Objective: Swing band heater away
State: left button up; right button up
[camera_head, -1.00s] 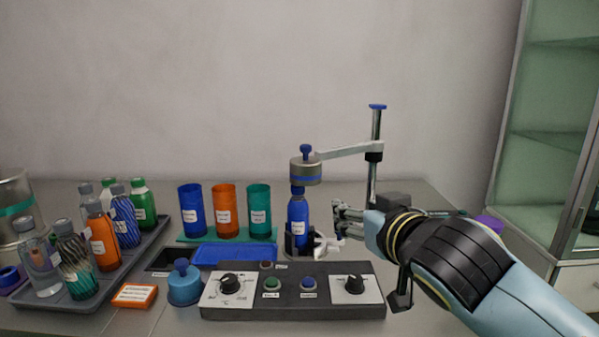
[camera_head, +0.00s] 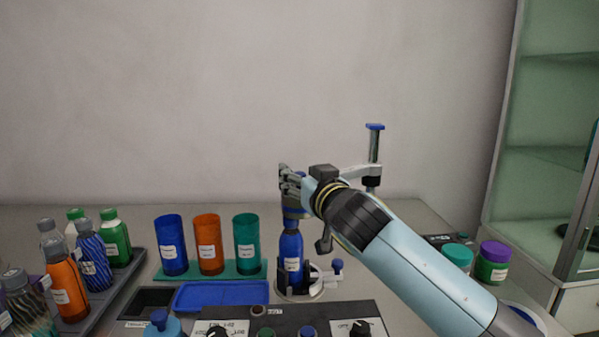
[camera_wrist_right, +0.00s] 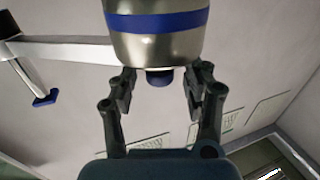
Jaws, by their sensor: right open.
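The band heater (camera_wrist_right: 158,42), a metal cylinder with a blue band, fills the top of the right wrist view. Its blue knob (camera_wrist_right: 159,77) lies between the fingers of my right gripper (camera_wrist_right: 159,92), which are open on either side of it. In the head view my right gripper (camera_head: 289,178) is at the heater above the blue bottle (camera_head: 291,250) and hides most of the heater. The pale swing arm (camera_head: 349,172) runs to the post (camera_head: 374,146) with a blue cap. The bottle stands upright in a dark holder with a white clamp (camera_head: 322,277). My left gripper is out of view.
The control box (camera_head: 290,319) is in front of the bottle. Blue, orange and teal sleeves (camera_head: 209,245) stand to the left, beyond a blue tray (camera_head: 222,294). Bottles crowd a grey tray (camera_head: 127,277) at far left. Lidded jars (camera_head: 493,262) stand at right.

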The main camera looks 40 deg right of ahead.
jog(key=shift+w+d, duration=0.1)
jog(key=shift+w, duration=0.3)
jog(key=c, duration=0.4)
grip_shut()
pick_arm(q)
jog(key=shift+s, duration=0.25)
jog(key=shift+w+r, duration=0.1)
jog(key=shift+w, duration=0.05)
pick_arm(e)
jog(key=shift+s+d, duration=0.1)
jog(key=shift+d, duration=0.05)
